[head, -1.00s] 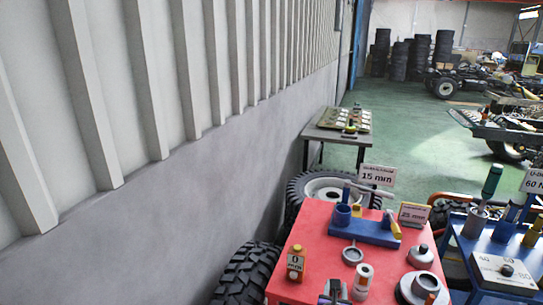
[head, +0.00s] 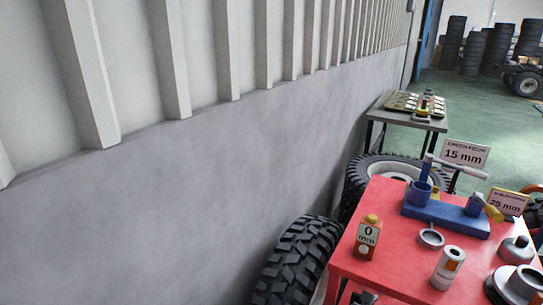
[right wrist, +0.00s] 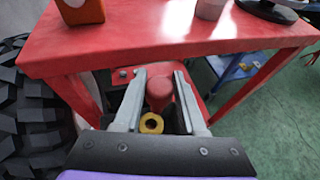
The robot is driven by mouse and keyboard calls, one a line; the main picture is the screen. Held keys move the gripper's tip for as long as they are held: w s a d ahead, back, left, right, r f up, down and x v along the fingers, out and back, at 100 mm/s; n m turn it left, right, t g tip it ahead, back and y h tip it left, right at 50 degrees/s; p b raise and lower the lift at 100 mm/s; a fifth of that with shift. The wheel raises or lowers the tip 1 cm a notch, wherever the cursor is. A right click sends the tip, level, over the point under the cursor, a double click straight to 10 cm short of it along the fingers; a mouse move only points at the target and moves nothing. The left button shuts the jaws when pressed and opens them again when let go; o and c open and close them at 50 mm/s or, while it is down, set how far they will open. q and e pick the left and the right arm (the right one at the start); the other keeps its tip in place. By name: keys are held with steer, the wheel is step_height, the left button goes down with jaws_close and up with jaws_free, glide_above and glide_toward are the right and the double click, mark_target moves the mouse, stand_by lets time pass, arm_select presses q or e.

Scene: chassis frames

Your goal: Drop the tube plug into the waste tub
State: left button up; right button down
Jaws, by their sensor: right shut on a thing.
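In the right wrist view my right gripper (right wrist: 158,88) is shut on a red, rounded piece (right wrist: 160,92), which looks like the tube plug. A yellow ring-shaped piece (right wrist: 151,123) shows just behind it between the fingers; I cannot tell whether they are joined. The gripper is at the near edge of the red table (right wrist: 150,42), below its top in this view. In the head view only its fingertips (head: 364,297) show at the bottom edge, and the plug is not visible there. My left gripper is not in view. I cannot make out the waste tub.
A grey table (head: 405,116) stands farther back.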

steer(key=shift+f+b, duration=1.9)
steer(key=shift+f, duration=1)
steer(key=shift+r, duration=0.1)
steer(key=shift+c, duration=2)
jaws_free()
steer(key=shift+a, duration=0.1)
steer(key=p+v, duration=0.2)
steer(key=v, duration=0.8)
steer(key=shift+s+a+r, duration=0.2)
steer(key=shift+s+a, duration=0.05)
